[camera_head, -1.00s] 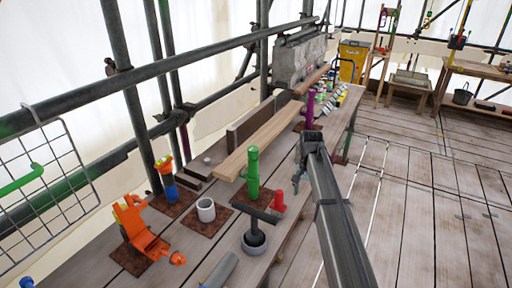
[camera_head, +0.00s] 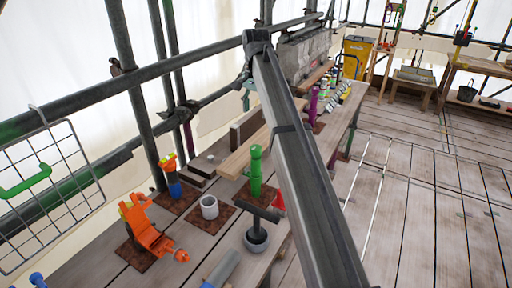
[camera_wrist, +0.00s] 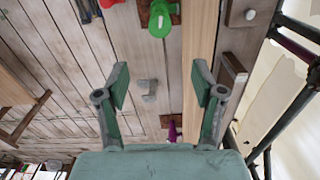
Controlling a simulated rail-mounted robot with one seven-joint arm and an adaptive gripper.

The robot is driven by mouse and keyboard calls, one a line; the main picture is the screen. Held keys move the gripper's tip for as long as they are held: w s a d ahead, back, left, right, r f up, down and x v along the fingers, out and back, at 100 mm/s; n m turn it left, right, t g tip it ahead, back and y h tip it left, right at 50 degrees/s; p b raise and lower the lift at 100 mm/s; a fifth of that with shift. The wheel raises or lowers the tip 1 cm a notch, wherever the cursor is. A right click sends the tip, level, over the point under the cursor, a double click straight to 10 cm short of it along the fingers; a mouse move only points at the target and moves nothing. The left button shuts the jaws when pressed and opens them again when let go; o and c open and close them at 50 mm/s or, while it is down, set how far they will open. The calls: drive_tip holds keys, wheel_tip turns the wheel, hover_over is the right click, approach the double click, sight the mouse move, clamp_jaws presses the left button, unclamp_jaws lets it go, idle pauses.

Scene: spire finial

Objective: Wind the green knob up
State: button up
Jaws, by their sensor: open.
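The green knob piece (camera_head: 256,170) is an upright ribbed green post on a brown plate on the bench, at the middle of the head view. Its green top also shows at the upper edge of the wrist view (camera_wrist: 160,18), partly cut off. My gripper (camera_wrist: 159,86) is open and empty, its two teal fingers wide apart. It is above the bench and apart from the green piece, which lies beyond the fingertips in the wrist view. In the head view my gripper (camera_head: 244,92) is high above the bench, partly hidden behind my arm.
Near the green piece stand a dark T-shaped handle (camera_head: 257,225), a white cup (camera_head: 209,207), an orange clamp (camera_head: 148,230) and a red piece (camera_head: 278,201), partly hidden by my arm. A wooden board (camera_head: 245,153) lies behind. Scaffold poles (camera_head: 130,80) run along the left.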

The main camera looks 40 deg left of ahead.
sight(256, 147)
wheel_tip(256, 147, down, 16)
drive_tip(key=p, duration=0.4)
drive_tip(key=c, duration=1.1)
